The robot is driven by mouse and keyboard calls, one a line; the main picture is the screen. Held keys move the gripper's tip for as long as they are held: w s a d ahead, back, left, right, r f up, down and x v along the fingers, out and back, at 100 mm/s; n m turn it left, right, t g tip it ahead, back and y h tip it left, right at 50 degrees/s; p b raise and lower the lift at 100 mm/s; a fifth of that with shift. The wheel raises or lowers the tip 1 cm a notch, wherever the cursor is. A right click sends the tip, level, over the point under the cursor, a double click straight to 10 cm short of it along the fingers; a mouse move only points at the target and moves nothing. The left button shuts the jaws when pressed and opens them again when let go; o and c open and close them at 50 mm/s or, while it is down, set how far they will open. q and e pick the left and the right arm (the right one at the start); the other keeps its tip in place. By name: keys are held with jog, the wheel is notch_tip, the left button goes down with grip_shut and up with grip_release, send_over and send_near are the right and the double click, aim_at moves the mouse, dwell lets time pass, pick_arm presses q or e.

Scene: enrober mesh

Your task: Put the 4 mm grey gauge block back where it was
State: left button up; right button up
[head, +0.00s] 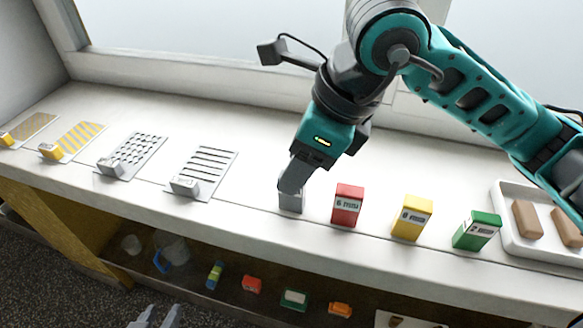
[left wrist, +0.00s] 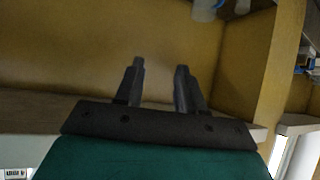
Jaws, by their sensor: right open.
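The grey gauge block (head: 290,203) stands upright on the white counter, left of the red block, its upper part hidden by my right gripper. My right gripper (head: 293,184) points down at its top; its jaws are open, and whether they touch the block cannot be told. My left gripper (head: 156,318) is low at the bottom edge of the head view, in front of the counter. In the left wrist view its two fingers (left wrist: 158,85) are apart with nothing between them.
A red block (head: 347,205), a yellow block (head: 411,218) and a green block (head: 477,230) stand to the right. A white tray (head: 508,240) holds brown bars. Patterned plates (head: 209,164) with small blocks lie left. A shelf below holds small items.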

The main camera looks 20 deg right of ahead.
jog(key=p+v, duration=0.1)
jog(key=v, duration=0.8)
jog(key=shift+s, duration=0.1)
jog(key=shift+r, duration=0.1)
